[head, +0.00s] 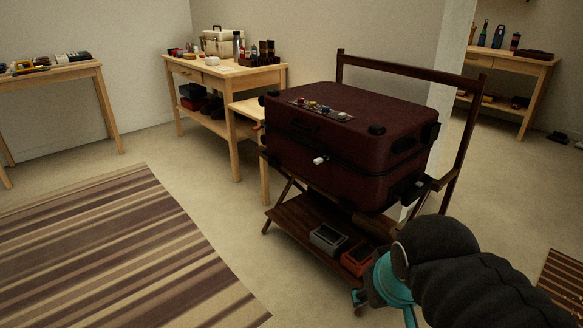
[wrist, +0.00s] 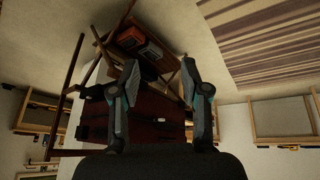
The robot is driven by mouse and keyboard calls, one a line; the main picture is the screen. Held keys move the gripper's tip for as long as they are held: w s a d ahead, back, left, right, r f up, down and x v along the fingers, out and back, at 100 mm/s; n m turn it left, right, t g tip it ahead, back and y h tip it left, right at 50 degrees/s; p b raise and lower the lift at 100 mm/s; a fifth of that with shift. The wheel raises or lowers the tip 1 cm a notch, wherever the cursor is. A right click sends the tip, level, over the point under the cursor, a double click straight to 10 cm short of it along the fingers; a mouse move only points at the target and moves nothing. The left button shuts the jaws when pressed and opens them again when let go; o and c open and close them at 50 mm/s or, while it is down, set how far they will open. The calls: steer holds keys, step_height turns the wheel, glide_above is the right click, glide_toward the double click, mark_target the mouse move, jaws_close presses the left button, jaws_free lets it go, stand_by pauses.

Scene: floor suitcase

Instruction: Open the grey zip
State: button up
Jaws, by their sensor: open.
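A dark red suitcase (head: 345,145) lies flat on a wooden stand with a tall back frame. A small pale zip pull (head: 320,160) sits on the front seam, and another pale piece (head: 419,184) shows at the right end; I cannot tell which is the grey zip. My gripper (wrist: 160,75) is open and empty in the wrist view, with the suitcase (wrist: 150,132) beyond its fingers. In the head view my arm is at the lower right, in front of the stand, apart from the suitcase; the fingertips are not clearly visible there.
The stand's lower shelf (head: 290,222) holds a grey box (head: 328,238) and an orange box (head: 357,258). Small coloured items (head: 312,106) lie on the suitcase lid. Wooden tables stand behind. Bare floor and a striped rug (head: 110,255) lie to the left.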

steer(key=w+d+n+g+h+b, duration=0.2)
steer(key=w+d+n+h, duration=0.15)
steer(key=w+n, duration=0.55)
steer(key=n+t+h+b, duration=0.4)
steer(key=n+t+h, duration=0.3)
steer(key=n+h, duration=0.6)
glide_toward(315, 161)
steer(key=w+d, duration=0.2)
steer(key=d, duration=0.1)
steer(key=w+d+r+n+y, duration=0.1)
steer(key=w+d, duration=0.1)
steer(key=d, duration=0.1)
steer(key=w+d+n+y, duration=0.1)
steer(key=w+d, duration=0.1)
steer(key=d, duration=0.1)
steer(key=shift+d+r, duration=0.15)
steer(key=shift+r, duration=0.15)
jaws_close()
